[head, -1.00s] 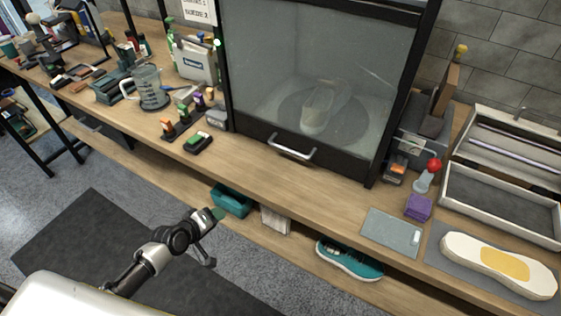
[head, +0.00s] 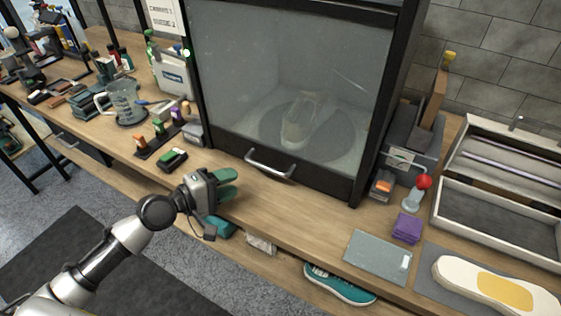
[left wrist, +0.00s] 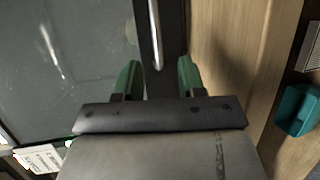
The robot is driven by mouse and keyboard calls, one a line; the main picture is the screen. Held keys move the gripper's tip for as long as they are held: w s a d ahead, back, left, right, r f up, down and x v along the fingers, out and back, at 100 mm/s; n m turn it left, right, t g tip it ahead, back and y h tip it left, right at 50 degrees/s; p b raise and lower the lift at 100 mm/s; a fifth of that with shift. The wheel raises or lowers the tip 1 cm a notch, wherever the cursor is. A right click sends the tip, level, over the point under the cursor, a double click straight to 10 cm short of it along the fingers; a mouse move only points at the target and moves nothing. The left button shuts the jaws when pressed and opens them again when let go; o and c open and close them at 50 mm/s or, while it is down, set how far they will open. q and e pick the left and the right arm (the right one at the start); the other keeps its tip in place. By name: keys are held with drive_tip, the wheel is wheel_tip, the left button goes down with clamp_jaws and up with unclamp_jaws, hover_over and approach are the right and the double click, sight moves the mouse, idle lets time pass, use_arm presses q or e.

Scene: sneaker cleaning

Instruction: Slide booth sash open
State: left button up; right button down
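The booth's glass sash (head: 250,60) is down, and its black bottom rail meets the bench. A silver bar handle (head: 270,168) is fixed along that rail. A pale sneaker (head: 298,120) shows dimly behind the glass. My left gripper (head: 231,183) is in front of the booth, to the left of the handle and apart from it. Its green fingers are open and empty. In the left wrist view the handle (left wrist: 154,35) stands ahead of the gap between the open fingers (left wrist: 158,75). My right gripper is not in view.
A brush rack (head: 158,138) and a green-topped brush (head: 173,158) lie on the bench left of my gripper. A small holder (head: 383,184) and purple block (head: 407,228) stand right of the booth. A teal shoe (head: 338,284) is on the lower shelf.

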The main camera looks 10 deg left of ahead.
sight(266, 167)
use_arm(q)
drive_tip(key=shift+w+d+r, duration=0.2)
drive_tip(key=shift+w+d, duration=0.05)
drive_tip(key=shift+d, duration=0.1)
drive_tip(key=shift+w+d, duration=0.2)
drive_tip(key=shift+w, duration=0.1)
drive_tip(key=p+x, duration=0.1)
drive_tip(key=x, duration=0.2)
drive_tip(key=shift+w+d, duration=0.25)
drive_tip(key=shift+w, duration=0.05)
drive_tip(key=x, duration=0.4)
drive_tip(key=shift+w+d, duration=0.1)
drive_tip(key=shift+d, duration=0.05)
drive_tip(key=shift+w+d+f+p, duration=0.2)
drive_tip(key=shift+w+d+p, duration=0.15)
drive_tip(key=shift+w, duration=0.1)
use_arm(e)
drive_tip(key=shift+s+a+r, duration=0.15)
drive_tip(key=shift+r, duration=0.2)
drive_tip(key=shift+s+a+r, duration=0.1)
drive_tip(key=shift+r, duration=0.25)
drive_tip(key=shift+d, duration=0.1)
use_arm(q)
drive_tip(key=shift+c, duration=0.5)
clamp_jaws()
